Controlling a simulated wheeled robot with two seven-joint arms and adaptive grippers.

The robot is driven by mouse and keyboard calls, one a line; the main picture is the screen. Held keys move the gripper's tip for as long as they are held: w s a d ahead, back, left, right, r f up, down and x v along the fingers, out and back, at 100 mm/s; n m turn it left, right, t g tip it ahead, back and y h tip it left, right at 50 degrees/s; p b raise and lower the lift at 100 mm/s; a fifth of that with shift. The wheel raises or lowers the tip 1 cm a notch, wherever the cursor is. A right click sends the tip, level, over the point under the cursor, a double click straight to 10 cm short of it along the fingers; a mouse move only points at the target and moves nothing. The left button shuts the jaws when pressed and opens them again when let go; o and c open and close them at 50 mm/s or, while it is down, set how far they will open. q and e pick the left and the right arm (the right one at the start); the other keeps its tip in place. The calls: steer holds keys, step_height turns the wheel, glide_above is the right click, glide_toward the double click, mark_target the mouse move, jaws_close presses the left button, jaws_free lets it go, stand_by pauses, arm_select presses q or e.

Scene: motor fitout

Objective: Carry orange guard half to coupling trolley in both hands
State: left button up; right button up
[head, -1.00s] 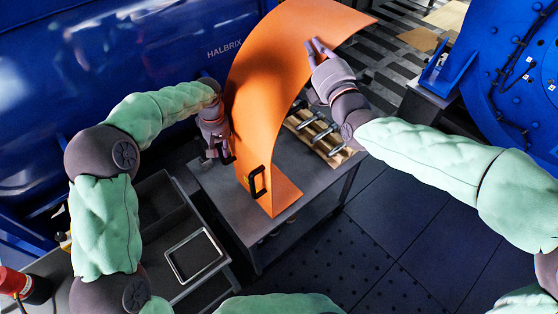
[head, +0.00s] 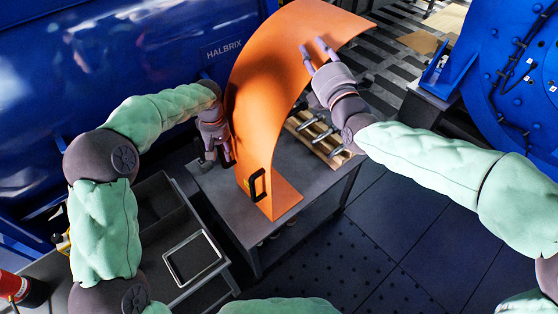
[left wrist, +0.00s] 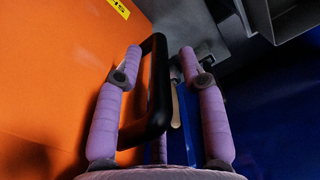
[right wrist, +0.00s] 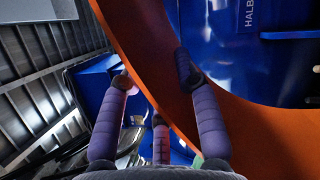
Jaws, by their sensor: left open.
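The orange guard half (head: 262,90), a tall curved sheet, stands on a grey table. A black handle (head: 257,186) shows on its lower near part. My left gripper (head: 220,162) is at the guard's left side, fingers open. In the left wrist view a black handle (left wrist: 158,90) on the orange sheet lies between the two open fingers (left wrist: 160,65); I cannot tell if they touch it. My right gripper (head: 314,55) is open in front of the guard's upper inner face. In the right wrist view the guard's edge (right wrist: 150,50) passes behind the spread fingers (right wrist: 155,75). Nothing is held there.
The grey table (head: 222,195) also bears a wooden rack (head: 322,138) with metal pieces, right of the guard. A dark trolley with a tray (head: 192,257) stands front left. Blue machinery (head: 120,70) walls the left, and more stands at right (head: 515,80). The floor at front right is clear.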

arm_select(q)
step_height(320, 180, up, 11)
steer(key=shift+f, duration=0.15)
steer(key=shift+r, duration=0.25)
arm_select(e)
steer(key=shift+s+d, duration=0.1)
steer(key=shift+s, duration=0.1)
steer(key=v, duration=1.1)
steer(key=shift+s, duration=0.25)
steer(key=shift+d+f, duration=0.1)
steer(key=shift+f, duration=0.05)
